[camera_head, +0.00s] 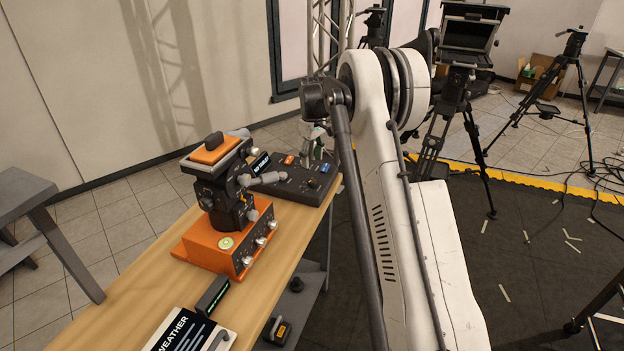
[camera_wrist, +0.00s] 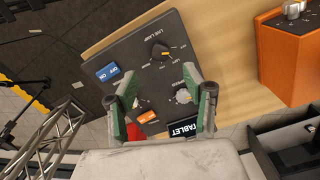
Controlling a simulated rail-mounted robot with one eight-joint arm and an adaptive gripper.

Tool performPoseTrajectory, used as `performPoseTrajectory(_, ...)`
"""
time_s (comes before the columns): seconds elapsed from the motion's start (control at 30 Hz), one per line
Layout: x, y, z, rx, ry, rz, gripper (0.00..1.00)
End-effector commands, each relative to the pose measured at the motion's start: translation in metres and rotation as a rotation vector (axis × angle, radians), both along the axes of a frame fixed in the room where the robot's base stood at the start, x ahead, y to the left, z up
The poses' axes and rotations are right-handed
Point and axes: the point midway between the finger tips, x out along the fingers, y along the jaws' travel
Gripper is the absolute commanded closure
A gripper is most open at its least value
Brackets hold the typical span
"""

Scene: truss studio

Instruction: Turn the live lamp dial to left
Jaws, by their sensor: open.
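The live lamp dial (camera_wrist: 160,48) is a small black knob with an orange pointer mark on a dark control panel (camera_wrist: 128,52). Its label reads LIVE LAMP; the position words around it are too small to read surely. In the head view, the panel (camera_head: 283,192) lies at the far end of the wooden table. My gripper (camera_wrist: 162,80) is open and empty, its green-padded fingers spread over the panel below the dial in the wrist view, apart from it. In the head view my gripper (camera_head: 318,143) is largely hidden behind my arm.
The panel also has a blue OFF/ON switch (camera_wrist: 108,72), a silver knob (camera_wrist: 183,96), an orange switch (camera_wrist: 147,117) and a TABLET label (camera_wrist: 185,130). An orange box (camera_head: 212,243) with knobs and a black device stands beside the panel. A WEATHER card (camera_head: 185,332) lies nearer.

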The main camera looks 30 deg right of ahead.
Motion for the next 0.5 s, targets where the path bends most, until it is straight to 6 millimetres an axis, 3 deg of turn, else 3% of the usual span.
performPoseTrajectory(0.3,0.000,0.000,-0.058,0.000,0.000,0.000,0.54)
performPoseTrajectory(0.5,0.000,0.000,-0.081,0.000,0.000,0.000,0.54)
